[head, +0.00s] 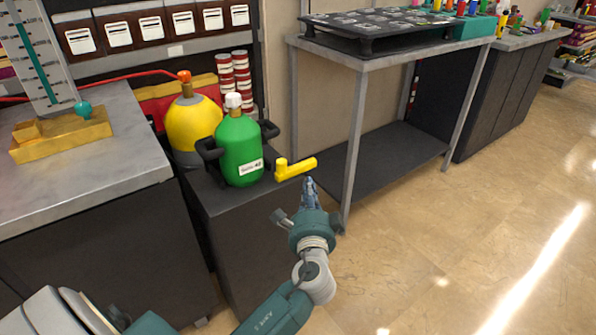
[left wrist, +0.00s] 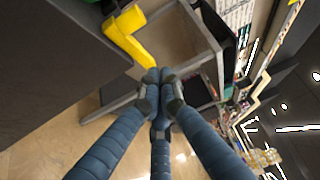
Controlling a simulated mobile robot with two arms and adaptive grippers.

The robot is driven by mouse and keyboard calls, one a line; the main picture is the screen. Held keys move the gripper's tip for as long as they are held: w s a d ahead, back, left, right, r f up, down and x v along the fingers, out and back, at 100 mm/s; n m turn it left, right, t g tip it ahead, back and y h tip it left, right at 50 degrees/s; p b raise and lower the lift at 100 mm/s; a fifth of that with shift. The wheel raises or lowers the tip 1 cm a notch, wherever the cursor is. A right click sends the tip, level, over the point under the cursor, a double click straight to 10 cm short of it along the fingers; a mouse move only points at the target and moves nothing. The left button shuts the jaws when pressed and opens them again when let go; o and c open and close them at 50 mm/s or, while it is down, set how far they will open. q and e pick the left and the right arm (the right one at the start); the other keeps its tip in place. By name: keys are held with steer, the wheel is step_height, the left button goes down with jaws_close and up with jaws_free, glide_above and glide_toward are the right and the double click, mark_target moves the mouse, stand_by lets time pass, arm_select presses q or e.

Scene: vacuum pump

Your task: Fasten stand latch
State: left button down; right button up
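The yellow L-shaped stand latch (head: 297,168) sits at the top right edge of the dark stand (head: 262,235), its long arm pointing right. A green bottle (head: 240,150) with a white cap stands upright on the stand. My left gripper (head: 308,184) is just in front of and below the latch's arm. In the left wrist view the latch (left wrist: 124,33) is up and left of my fingertips (left wrist: 158,76), with its end close to them. The fingers are drawn together with nothing visible between them. Whether they touch the latch I cannot tell. My right gripper is not in view.
A yellow bottle (head: 193,122) stands behind the green one. A grey workbench (head: 85,165) is at left. A metal-framed table (head: 390,58) holding a black tray stands behind and right of the latch. The tiled floor (head: 460,235) at right is clear.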

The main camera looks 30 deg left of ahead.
mark_target(294, 168)
arm_select(q)
steer(key=b+x, duration=0.1)
steer(key=x, duration=0.8)
steer(key=shift+w+a, duration=0.15)
steer(key=shift+w, duration=0.1)
steer(key=shift+s+a+p, duration=0.3)
steer(key=shift+s+a, duration=0.7)
steer(key=shift+a, duration=0.05)
steer(key=shift+s+a, duration=0.3)
steer(key=shift+s, duration=0.1)
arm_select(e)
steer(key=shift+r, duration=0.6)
